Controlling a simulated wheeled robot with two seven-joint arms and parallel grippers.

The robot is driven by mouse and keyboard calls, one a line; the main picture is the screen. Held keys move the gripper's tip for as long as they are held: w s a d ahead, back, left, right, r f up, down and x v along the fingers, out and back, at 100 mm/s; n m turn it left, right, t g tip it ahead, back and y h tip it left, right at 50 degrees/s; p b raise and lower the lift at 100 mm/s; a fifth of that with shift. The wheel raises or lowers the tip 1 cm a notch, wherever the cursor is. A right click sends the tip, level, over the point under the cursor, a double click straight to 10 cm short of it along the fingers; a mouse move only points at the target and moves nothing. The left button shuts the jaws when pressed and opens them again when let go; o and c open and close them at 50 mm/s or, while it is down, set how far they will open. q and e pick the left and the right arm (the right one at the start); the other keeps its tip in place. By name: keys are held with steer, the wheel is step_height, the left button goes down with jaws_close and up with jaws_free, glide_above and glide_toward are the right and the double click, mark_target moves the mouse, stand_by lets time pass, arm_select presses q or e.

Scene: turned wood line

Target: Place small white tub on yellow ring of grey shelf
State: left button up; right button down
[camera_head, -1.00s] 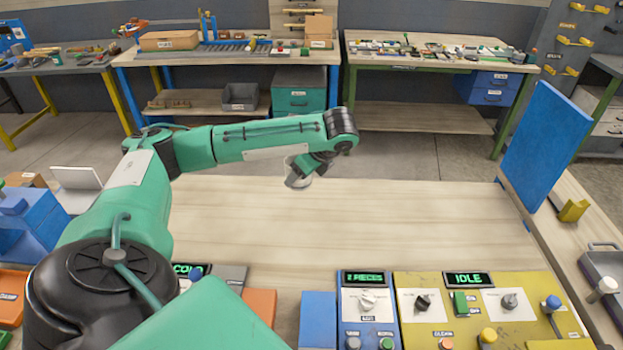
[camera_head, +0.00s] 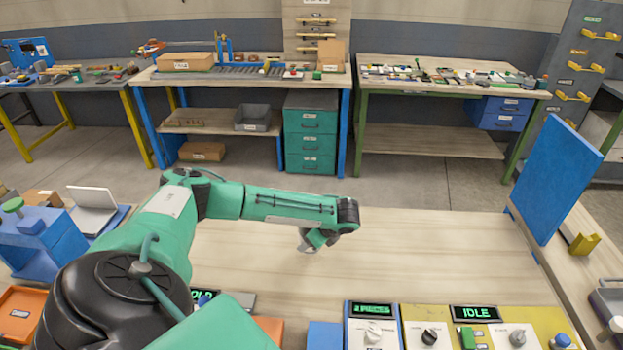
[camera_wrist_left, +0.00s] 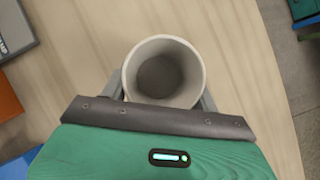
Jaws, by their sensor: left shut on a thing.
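The small white tub (camera_wrist_left: 165,72) is upright and open at the top in the left wrist view, its inside empty. My left gripper (camera_wrist_left: 163,98) is shut on it, with a finger at each side of its wall. In the head view my left gripper (camera_head: 312,243) is over the middle of the pale wooden bench; the tub is mostly hidden there by the wrist. I cannot tell its height above the bench. My right gripper is not in view.
The wooden bench top (camera_head: 430,250) is clear right of the gripper. A blue upright panel (camera_head: 557,180) stands at its right edge. Control boxes (camera_head: 450,330) line the near edge.

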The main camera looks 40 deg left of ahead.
arm_select(q)
steer(key=shift+f+p, duration=0.35)
steer(key=shift+f, duration=1.75)
steer(key=o, duration=1)
steer(key=shift+c, duration=0.2)
steer(key=shift+r, duration=0.1)
